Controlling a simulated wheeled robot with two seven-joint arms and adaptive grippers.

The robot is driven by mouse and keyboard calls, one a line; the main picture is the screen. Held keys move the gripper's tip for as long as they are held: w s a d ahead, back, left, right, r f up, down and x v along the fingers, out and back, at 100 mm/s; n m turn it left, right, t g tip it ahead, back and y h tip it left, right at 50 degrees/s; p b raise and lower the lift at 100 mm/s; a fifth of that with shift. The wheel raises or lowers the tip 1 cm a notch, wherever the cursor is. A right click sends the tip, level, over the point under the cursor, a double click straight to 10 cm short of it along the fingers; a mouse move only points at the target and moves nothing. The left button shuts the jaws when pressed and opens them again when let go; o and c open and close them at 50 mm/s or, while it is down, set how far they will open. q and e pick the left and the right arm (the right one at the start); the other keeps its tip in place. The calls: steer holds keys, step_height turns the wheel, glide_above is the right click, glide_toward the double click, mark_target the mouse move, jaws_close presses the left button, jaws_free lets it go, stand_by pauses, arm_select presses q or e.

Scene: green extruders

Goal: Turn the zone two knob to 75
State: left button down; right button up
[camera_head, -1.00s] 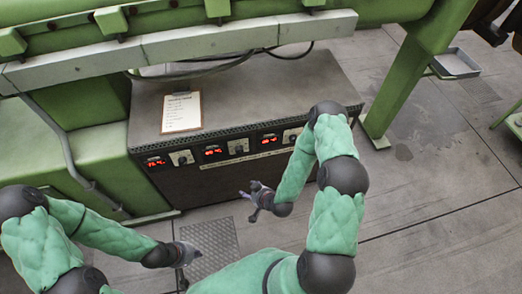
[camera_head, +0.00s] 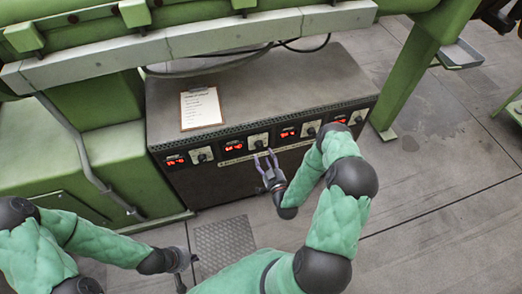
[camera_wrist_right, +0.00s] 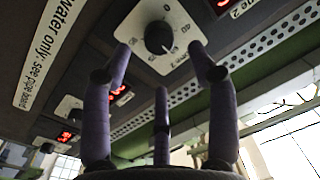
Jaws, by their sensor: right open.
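The zone two knob (camera_wrist_right: 158,37) is a black dial on a white scale plate in the right wrist view, beside a label ending in "NE 2". Its pale pointer line faces the lower right of that picture. In the head view the knob (camera_head: 258,142) is the second from the left on the dark cabinet. My right gripper (camera_head: 264,158) is open just in front of it. In the wrist view its purple fingers (camera_wrist_right: 160,75) spread below and beside the knob, apparently not gripping it. My left gripper (camera_head: 187,270) is open and empty, low over the floor.
The dark control cabinet (camera_head: 260,85) carries several red displays and similar knobs in a row. A clipboard (camera_head: 201,108) lies on its top. Green machine frames (camera_head: 100,110) stand left and above. A green leg (camera_head: 408,80) is at right.

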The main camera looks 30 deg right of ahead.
mark_target(260, 147)
steer(key=shift+w+d+b, duration=0.25)
steer(key=shift+w+b, duration=0.05)
steer(key=shift+w, duration=1)
steer(key=shift+w+d+b, duration=0.2)
steer(key=shift+w+b, duration=0.05)
steer(key=shift+w, duration=1.05)
steer(key=c, duration=1.1)
